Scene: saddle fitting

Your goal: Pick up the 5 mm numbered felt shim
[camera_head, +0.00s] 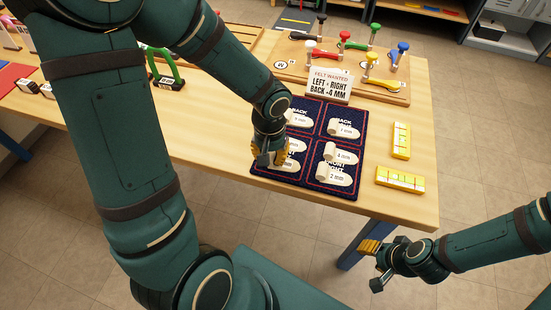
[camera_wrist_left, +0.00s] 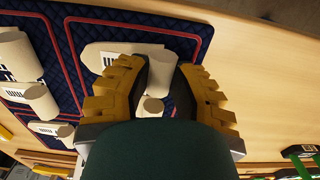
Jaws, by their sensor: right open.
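Several cream felt shims with rolled grips lie on a dark blue quilted mat (camera_head: 238,160) with red outlines. The right-hand ones read 4 mm (camera_head: 345,156) and 2 mm (camera_head: 336,177). I cannot read a 5 mm label for certain. My left gripper (camera_head: 266,160) is down at the mat's left front, partly hiding a shim. In the left wrist view, its fingers (camera_wrist_left: 160,75) stand either side of a cream rolled grip (camera_wrist_left: 153,106), beside a pale shim tongue (camera_wrist_left: 112,52); whether they press on it is unclear. My right gripper (camera_head: 373,265) is open and empty, off the table.
A sign (camera_head: 329,86) stands behind the mat, before a wooden board (camera_head: 278,68) with several coloured-handled tools. Two yellow blocks (camera_head: 401,140) (camera_head: 400,180) lie right of the mat. A green-framed item (camera_head: 165,72) is at left. The front right table edge is bare.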

